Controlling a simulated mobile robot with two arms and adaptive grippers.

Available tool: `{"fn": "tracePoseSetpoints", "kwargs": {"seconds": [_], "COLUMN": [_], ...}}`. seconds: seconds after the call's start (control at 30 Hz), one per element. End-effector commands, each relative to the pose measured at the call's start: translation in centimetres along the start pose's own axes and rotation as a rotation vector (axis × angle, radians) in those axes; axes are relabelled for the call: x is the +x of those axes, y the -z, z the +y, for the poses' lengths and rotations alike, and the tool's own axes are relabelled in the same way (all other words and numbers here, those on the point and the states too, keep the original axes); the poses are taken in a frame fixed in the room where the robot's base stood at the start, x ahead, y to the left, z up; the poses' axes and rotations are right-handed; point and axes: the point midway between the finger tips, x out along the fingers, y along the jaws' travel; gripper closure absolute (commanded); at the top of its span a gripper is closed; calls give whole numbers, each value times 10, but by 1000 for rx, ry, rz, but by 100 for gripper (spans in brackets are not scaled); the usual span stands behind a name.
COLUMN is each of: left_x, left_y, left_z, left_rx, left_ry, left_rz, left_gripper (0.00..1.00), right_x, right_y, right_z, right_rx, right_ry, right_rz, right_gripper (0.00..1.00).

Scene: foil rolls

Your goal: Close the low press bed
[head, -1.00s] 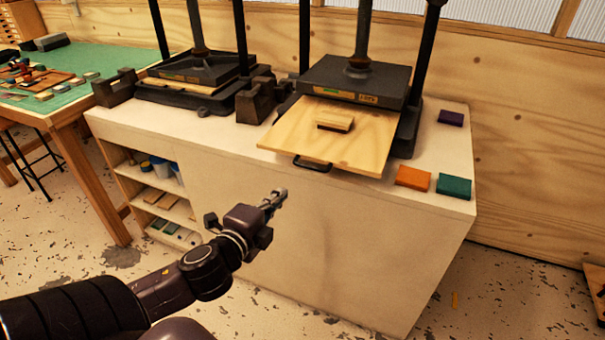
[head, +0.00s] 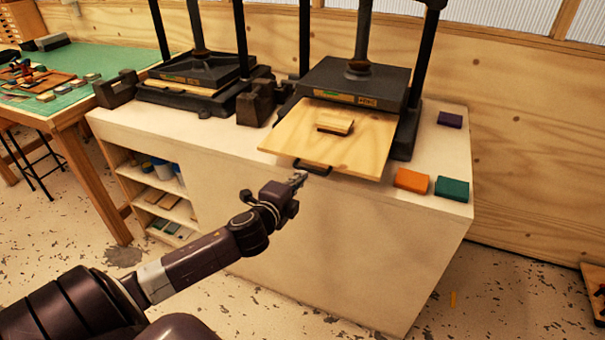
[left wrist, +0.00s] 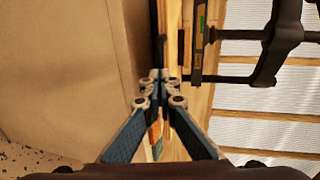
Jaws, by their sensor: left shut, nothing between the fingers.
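The press bed (head: 350,150) is a pale wooden board that sticks out toward me from under the black press plate (head: 355,85) on the right. A small wooden block (head: 336,125) lies on it. A dark handle (head: 312,168) hangs at the bed's front edge. My left gripper (head: 299,179) is shut and empty, just in front of and slightly below the handle; I cannot tell whether it touches. In the left wrist view the shut fingertips (left wrist: 158,78) point at the bed's edge. My right gripper is not in view.
A second press (head: 195,80) stands at the left on the same white cabinet (head: 250,205). A table with a green mat (head: 60,95) stands at the far left. The space before the cabinet is clear.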

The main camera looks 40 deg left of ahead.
Motion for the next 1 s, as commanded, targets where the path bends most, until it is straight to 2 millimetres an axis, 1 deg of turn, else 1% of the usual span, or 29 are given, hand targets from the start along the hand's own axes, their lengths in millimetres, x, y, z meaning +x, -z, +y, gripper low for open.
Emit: {"fn": "tracePoseSetpoints", "kwargs": {"seconds": [0.1,0.2,0.63,0.77,0.87,0.97,1.0], "left_x": [10,15,17,22,31,47,55], "left_y": [0,0,0,0,-1,-1,-1], "left_z": [-1,0,1,-1,-4,-7,-10], "left_rx": [-1,-1,0,-1,0,-1,-1], "left_ry": [0,-1,-1,1,3,3,4], "left_rz": [-2,-1,0,0,-2,-3,-3], "left_gripper": [100,100,100,100,100,100,100], "right_x": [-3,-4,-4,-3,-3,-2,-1], "right_y": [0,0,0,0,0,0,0], "right_z": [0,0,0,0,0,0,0], "right_rx": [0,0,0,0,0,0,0], "right_ry": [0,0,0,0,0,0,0], "right_rz": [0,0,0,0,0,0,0], "right_gripper": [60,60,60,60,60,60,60]}}
